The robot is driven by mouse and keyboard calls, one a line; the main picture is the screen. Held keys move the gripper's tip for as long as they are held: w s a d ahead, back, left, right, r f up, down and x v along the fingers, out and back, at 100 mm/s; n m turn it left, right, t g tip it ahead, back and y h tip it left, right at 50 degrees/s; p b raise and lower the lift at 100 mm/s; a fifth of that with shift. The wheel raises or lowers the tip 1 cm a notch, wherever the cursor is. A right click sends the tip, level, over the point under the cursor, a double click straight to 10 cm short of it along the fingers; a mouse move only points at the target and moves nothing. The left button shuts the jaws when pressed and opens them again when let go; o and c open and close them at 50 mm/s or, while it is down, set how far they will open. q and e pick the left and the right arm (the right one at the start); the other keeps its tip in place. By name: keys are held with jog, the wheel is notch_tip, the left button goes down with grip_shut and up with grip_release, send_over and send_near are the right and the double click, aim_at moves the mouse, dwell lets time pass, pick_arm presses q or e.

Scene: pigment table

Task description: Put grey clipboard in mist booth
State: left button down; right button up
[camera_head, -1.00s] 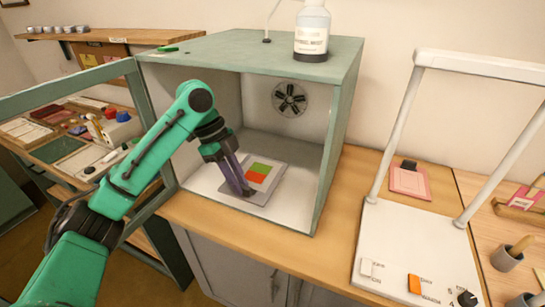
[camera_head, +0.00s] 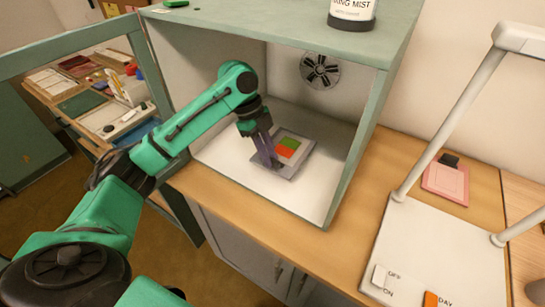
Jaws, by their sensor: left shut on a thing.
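The grey clipboard (camera_head: 303,166) lies at or just above the floor of the mist booth (camera_head: 351,178); I cannot tell whether it touches. It carries a sheet with green and orange patches. My left gripper (camera_head: 268,160) reaches in through the open front and is shut on the clipboard's near left edge. The booth is a grey-green box with a pale inside and a round fan (camera_head: 320,71) on its back wall. Its framed door (camera_head: 75,42) stands open at the left. My right gripper is not in view.
A bottle (camera_head: 352,12) stands on the booth's roof. To the right are a pink clipboard (camera_head: 446,184) and a white lamp stand (camera_head: 430,245) with switches on its base. A shelf with tools (camera_head: 110,110) shows behind the open door. The booth floor right of the clipboard is clear.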

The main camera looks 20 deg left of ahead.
pick_arm(q)
notch_tip(320, 180, down, 4)
jog(key=shift+w+r, duration=0.1)
jog(key=shift+w, duration=0.05)
jog(key=c, duration=0.8)
grip_release()
jog(key=v, duration=0.7)
jog(key=shift+a+r+b, duration=0.1)
jog(key=shift+r+b, duration=0.15)
jog(key=shift+b, duration=0.1)
